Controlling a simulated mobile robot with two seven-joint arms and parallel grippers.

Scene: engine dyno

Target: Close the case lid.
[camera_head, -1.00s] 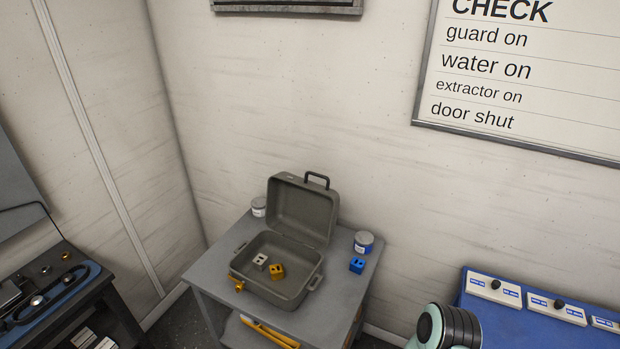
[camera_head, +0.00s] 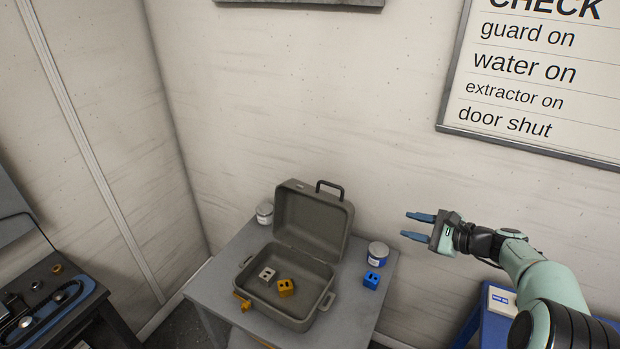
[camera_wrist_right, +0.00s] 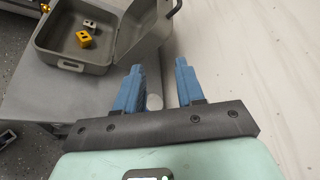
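The grey-brown case (camera_head: 281,298) stands on a small grey table, with its lid (camera_head: 311,221) raised upright at the back and a dark handle on the lid's top edge. A light grey block (camera_head: 267,274) and a yellow block (camera_head: 286,288) lie inside the case. My right gripper (camera_head: 411,226) is open and empty, in the air to the right of the lid and clear of it. In the right wrist view its two blue fingers (camera_wrist_right: 158,82) are apart, with the case (camera_wrist_right: 75,45) and lid (camera_wrist_right: 145,28) beyond to the left. My left gripper is not in view.
A blue-labelled tin (camera_head: 378,255) and a blue block (camera_head: 371,280) stand right of the case on the grey table (camera_head: 358,305). Another tin (camera_head: 265,214) stands behind left. The wall is close behind. A blue bench (camera_head: 492,318) is at the right.

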